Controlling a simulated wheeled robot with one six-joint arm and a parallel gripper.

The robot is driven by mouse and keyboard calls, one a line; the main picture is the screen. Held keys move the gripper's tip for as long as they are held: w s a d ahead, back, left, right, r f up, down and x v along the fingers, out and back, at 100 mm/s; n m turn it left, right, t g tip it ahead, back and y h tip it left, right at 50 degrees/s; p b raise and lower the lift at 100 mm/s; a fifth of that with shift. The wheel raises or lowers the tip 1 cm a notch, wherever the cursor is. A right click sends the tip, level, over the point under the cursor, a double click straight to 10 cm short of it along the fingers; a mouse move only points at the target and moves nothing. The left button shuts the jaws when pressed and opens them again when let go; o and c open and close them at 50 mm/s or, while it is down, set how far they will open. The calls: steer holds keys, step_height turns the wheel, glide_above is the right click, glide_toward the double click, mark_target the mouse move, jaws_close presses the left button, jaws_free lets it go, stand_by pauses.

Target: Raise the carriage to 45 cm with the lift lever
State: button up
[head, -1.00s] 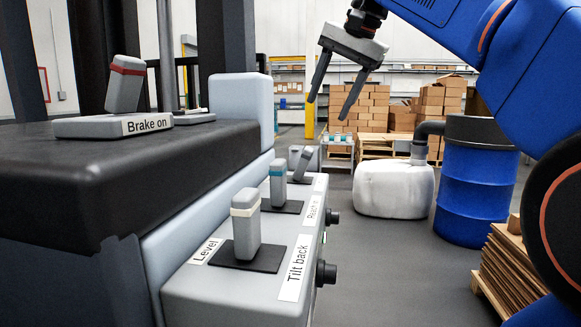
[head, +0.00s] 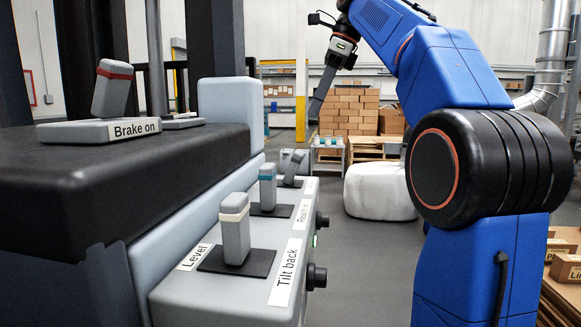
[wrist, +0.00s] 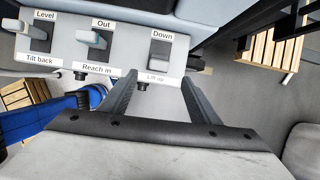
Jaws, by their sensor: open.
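The lift lever (head: 293,168) is the farthest of three levers on the grey control box in the head view, and it leans over. In the wrist view the lift lever (wrist: 160,52) stands in a dark slot between the labels "Down" and "Lift up". My gripper (head: 314,112) hangs above and beyond the box, seen edge-on. In the wrist view my gripper (wrist: 160,78) is open and empty, its two fingers spread below the lift lever and apart from it. I cannot make out the carriage or its height.
The teal-banded reach lever (head: 267,188) and cream-banded tilt lever (head: 235,230) stand nearer on the box. A brake lever (head: 112,90) marked "Brake on" sits on the black ledge. Dark knobs (head: 317,277) stick out of the box's side. Open floor lies to its right.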

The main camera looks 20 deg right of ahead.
mark_target(290, 165)
steer(key=x, duration=1.7)
steer(key=shift+a+f, duration=0.1)
steer(key=shift+f, duration=0.1)
jaws_close()
steer(key=shift+w+a+r+g+h, duration=0.1)
steer(key=shift+w+a+g+h, duration=0.2)
steer(key=shift+a+g+h, duration=0.4)
steer(key=shift+w+a+g+h, duration=0.15)
steer(key=shift+a+g+h, duration=0.1)
steer(key=shift+h, duration=0.35)
steer(key=shift+w+a+g+h, duration=0.15)
steer(key=shift+g+h, duration=0.1)
steer(key=shift+h, duration=0.35)
